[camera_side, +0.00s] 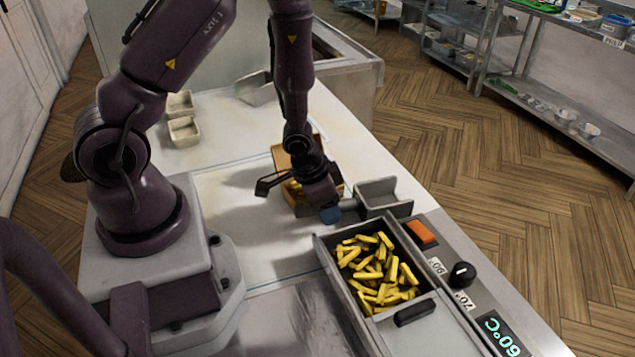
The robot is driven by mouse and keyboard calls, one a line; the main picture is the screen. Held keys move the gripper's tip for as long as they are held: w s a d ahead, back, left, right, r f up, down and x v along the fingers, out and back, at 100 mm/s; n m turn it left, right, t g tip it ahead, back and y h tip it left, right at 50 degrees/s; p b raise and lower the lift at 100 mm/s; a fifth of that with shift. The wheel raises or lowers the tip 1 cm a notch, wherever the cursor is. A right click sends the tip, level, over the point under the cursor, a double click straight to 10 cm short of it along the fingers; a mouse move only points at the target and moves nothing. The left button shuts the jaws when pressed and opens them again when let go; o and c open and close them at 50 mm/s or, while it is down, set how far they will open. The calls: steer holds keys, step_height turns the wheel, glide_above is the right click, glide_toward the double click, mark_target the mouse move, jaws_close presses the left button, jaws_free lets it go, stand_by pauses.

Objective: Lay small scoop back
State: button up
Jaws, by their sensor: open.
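A grey metal scoop (385,194) with an open trough lies beside the far end of the fryer basket. My gripper (302,197) is dark and open, low over the worktop, just left of the handle. I cannot tell whether the gripper touches the handle. Another, pale metal scoop (256,90) lies farther back on the worktop.
A tan box (283,158) stands right behind my gripper, partly hidden. The fryer basket (330,262) with yellow fries is in front, beside a control panel with a black knob (461,275). Small beige trays (184,132) stand at the back left. The worktop between is clear.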

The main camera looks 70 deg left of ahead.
steer(key=v, duration=1.2)
steer(key=shift+r, duration=0.1)
